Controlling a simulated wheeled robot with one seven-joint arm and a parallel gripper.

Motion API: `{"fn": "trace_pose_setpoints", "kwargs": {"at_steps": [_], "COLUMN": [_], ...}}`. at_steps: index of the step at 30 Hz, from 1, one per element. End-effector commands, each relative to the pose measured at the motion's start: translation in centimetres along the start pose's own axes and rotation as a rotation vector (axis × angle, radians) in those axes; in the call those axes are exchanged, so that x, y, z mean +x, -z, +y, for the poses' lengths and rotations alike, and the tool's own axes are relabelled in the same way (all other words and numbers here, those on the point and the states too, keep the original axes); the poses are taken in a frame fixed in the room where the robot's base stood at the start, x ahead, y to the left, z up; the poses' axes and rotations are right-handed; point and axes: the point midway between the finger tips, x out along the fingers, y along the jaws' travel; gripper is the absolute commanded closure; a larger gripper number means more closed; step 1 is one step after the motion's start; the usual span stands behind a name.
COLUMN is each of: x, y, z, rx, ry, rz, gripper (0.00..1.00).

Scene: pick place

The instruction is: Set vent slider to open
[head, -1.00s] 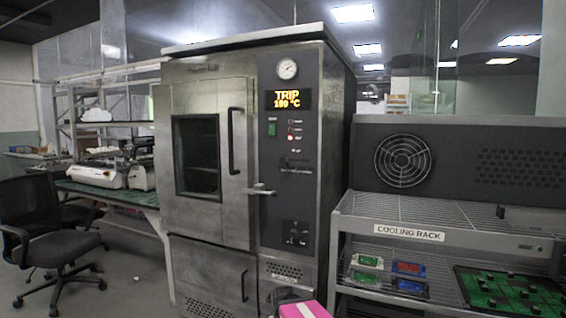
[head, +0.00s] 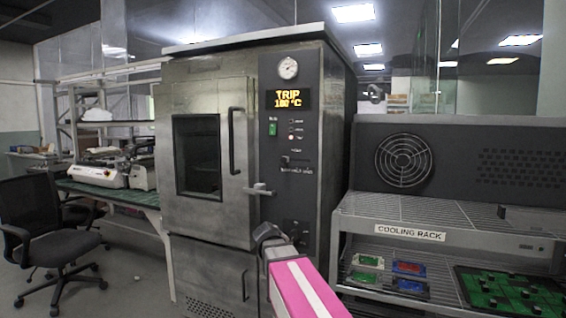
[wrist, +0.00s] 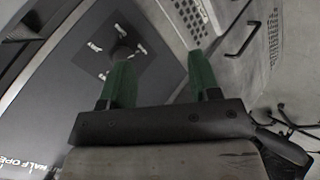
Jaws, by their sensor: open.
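The vent slider (head: 286,160) is a small dark knob on the oven's black control panel, near the left end of a horizontal track. Small lettering runs below it, too small to read in the head view. In the wrist view, part of this lettering, including "HALF OPEN" (wrist: 22,166), shows at the lower left; the slider itself is out of view there. My gripper (wrist: 161,80) has green fingers spread apart with nothing between them. In the head view, my gripper is below the slider, in front of the lower panel, its fingertips hard to make out.
A dark rotary knob (wrist: 122,52) with marks around it is on the lower panel. The door latch (head: 258,190) and door handle (head: 233,140) stick out left of the panel. A cooling rack (head: 410,234) stands at right.

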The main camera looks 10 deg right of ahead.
Motion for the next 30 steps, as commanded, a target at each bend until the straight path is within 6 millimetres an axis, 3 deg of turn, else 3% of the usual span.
{"fn": "trace_pose_setpoints", "kwargs": {"at_steps": [1, 6, 15, 18, 22, 26, 30], "x": [-1.0, -5.2, -14.6, -17.1, -19.2, -19.6, -18.5], "y": [1.9, 6.7, 13.8, 15.2, 16.1, 16.5, 17.1], "z": [2.0, 8.2, 18.2, 20.3, 21.9, 22.6, 23.5], "rx": [-0.029, -0.138, -0.314, -0.355, -0.386, -0.398, -0.398], "ry": [-0.052, -0.24, -0.567, -0.646, -0.707, -0.727, -0.727], "rz": [0.03, 0.11, 0.199, 0.211, 0.216, 0.217, 0.215], "gripper": [0.43, 0.43, 0.43, 0.43, 0.43, 0.43, 0.43]}}
